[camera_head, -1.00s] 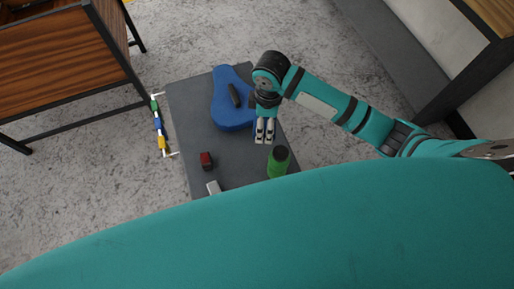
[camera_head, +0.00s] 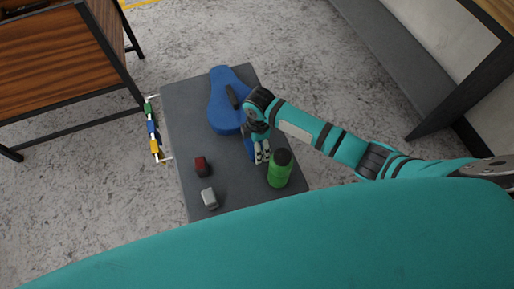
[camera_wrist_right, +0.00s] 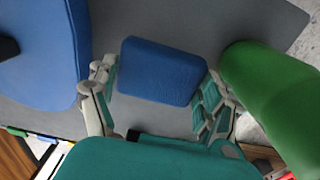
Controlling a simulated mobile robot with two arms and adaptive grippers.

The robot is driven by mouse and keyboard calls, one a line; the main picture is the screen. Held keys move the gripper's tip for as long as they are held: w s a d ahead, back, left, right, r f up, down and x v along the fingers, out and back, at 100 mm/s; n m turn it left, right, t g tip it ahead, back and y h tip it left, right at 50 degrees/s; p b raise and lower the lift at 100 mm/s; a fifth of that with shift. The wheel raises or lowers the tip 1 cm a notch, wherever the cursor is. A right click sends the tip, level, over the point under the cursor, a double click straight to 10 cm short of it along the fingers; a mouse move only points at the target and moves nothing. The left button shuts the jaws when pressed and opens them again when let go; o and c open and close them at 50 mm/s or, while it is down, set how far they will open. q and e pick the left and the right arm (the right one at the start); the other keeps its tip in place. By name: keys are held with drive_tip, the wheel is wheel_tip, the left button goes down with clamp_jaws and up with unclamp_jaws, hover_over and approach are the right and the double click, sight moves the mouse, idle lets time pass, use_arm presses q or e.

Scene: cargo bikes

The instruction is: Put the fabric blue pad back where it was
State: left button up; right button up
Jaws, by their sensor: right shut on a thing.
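The fabric blue pad (camera_wrist_right: 163,72) is a small rounded block between the two fingers of my right gripper (camera_wrist_right: 158,80) in the right wrist view. Both fingers press on its opposite sides. In the head view, a sliver of the pad (camera_head: 248,148) shows left of my right gripper (camera_head: 262,155), the rest hidden by the gripper. They are over the dark grey table top (camera_head: 225,183), near its right edge. I cannot tell whether the pad touches the surface. My left gripper is not in view.
A big blue saddle-shaped thing (camera_head: 222,110) lies behind and left of the gripper. A green bottle (camera_head: 280,173) stands close on the right. A red block (camera_head: 202,167) and a grey block (camera_head: 209,198) are at the front left. The surface between them is clear.

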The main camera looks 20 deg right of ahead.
drive_tip(key=shift+f, duration=1.6)
drive_tip(key=o, duration=1)
drive_tip(key=shift+f, duration=0.1)
wheel_tip(320, 180, up, 12)
drive_tip(key=shift+d+r+p, duration=0.15)
drive_tip(key=shift+p, duration=0.2)
